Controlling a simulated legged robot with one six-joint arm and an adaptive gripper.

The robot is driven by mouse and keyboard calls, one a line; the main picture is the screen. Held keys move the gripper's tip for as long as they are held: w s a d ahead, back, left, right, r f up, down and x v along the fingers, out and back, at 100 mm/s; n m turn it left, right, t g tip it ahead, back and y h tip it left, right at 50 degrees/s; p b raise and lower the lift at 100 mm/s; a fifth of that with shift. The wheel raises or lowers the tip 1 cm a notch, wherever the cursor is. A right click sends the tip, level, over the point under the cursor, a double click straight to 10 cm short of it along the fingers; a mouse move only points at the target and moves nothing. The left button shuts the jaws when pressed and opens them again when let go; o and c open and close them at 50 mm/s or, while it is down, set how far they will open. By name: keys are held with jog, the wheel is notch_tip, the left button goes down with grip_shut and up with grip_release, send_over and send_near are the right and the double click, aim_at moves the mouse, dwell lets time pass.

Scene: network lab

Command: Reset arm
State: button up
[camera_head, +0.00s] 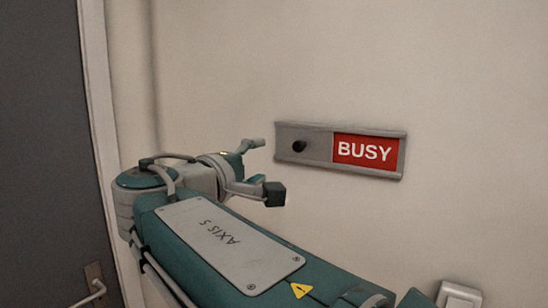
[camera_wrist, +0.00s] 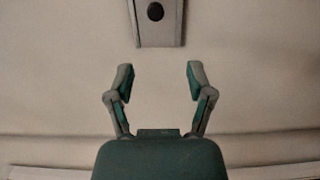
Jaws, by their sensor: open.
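My gripper (camera_head: 268,168) is open and empty in the head view, to the left of a grey sign on the wall and apart from it. In the wrist view my gripper (camera_wrist: 160,82) shows two spread fingers with nothing between them. The sign (camera_head: 316,142) has a dark round knob (camera_head: 299,146) on its left part and a red panel reading BUSY (camera_head: 366,151) on its right. In the wrist view the end of the sign (camera_wrist: 172,35) and its knob (camera_wrist: 155,12) show at the top, beyond the fingertips.
A pale wall (camera_head: 440,70) fills most of the head view. A dark door (camera_head: 40,140) with a metal handle (camera_head: 92,290) stands at the left beside a light frame (camera_head: 98,110). A white wall switch (camera_head: 459,296) is at the lower right. The wall above the sign is bare.

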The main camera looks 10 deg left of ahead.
jog(key=shift+s, duration=0.2)
jog(key=s+d+f+m+g, duration=0.15)
jog(key=d+f+g, duration=0.25)
jog(key=d+f, duration=0.45)
jog(key=s+d+f+m+g, duration=0.1)
jog(key=d+f+m+g, duration=0.3)
jog(key=d, duration=0.8)
jog(key=s+d+f+m+g+y, duration=0.1)
jog(key=s+d+f+m+y, duration=0.2)
jog(key=s+f, duration=0.4)
jog(key=s+d+f+m+g+y, duration=0.2)
jog(key=s+d+f+m, duration=0.3)
jog(key=s+f, duration=0.3)
notch_tip(320, 180, down, 4)
jog(key=shift+s+d+r+m+y, duration=0.2)
jog(key=shift+s+d+m+y, duration=0.15)
jog(key=shift+y, duration=0.25)
